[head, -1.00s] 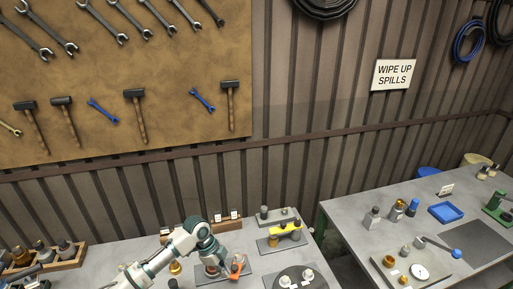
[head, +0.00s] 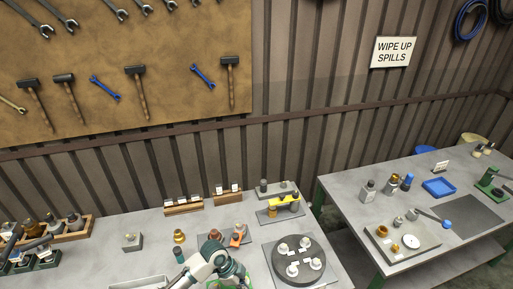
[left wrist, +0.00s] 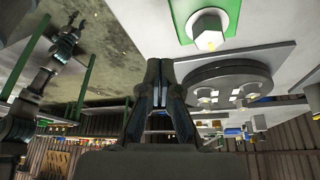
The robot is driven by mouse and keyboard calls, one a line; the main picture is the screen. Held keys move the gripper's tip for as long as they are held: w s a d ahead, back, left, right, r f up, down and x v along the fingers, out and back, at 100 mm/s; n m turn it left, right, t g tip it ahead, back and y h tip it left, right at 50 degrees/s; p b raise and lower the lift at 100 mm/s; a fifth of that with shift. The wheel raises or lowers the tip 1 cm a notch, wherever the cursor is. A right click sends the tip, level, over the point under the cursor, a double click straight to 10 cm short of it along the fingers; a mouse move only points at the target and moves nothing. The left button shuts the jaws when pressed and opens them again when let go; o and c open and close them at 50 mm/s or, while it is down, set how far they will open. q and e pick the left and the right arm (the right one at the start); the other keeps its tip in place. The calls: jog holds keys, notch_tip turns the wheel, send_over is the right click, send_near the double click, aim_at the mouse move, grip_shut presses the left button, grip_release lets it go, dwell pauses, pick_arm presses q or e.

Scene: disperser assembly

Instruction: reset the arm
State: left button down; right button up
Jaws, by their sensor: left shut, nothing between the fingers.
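My left gripper (left wrist: 158,88) is in the middle of the left wrist view, its fingers together and empty. In the head view my left arm comes in at the bottom middle, and its fingertips cannot be made out.
An orange part (head: 237,240) is on a grey plate behind my arm. A yellow part (head: 285,200) is on a fixture at the back right. Wooden racks (head: 183,208) line the back. A second table (head: 345,195) with a blue tray (head: 439,188) stands at the right, across a gap.

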pick_arm(q)
jog(key=s+f, duration=0.1)
jog(key=s+d+f+n, duration=0.1)
jog(key=s, duration=0.1)
jog(key=s+f+n, duration=0.1)
jog(key=s, duration=0.1)
jog(key=shift+s+d+f+t+h, duration=0.15)
jog(key=shift+s+d+t+h, duration=0.1)
jog(key=shift+d+t+h, duration=0.15)
jog(key=s+a+f+n+t+y, duration=0.3)
jog(key=s+a+n+y, duration=0.2)
jog(key=s+a+n, duration=1.15)
jog(key=s+a+f+m+g+b, duration=0.1)
jog(key=s+f, duration=0.1)
jog(key=f, duration=1.2)
jog(key=s+a+f+m+b, duration=0.1)
jog(key=s+f, duration=0.1)
jog(key=f, duration=1.3)
jog(key=s+a+f+g, duration=0.1)
jog(key=s+a+f, duration=0.2)
jog(key=s+f, duration=1.3)
jog(key=shift+s+b, duration=0.3)
jog(key=shift+s, duration=0.2)
pick_arm(e)
jog(key=f, duration=0.1)
jog(key=s+f, duration=0.1)
jog(key=shift+d+f, duration=0.1)
jog(key=shift+f, duration=0.2)
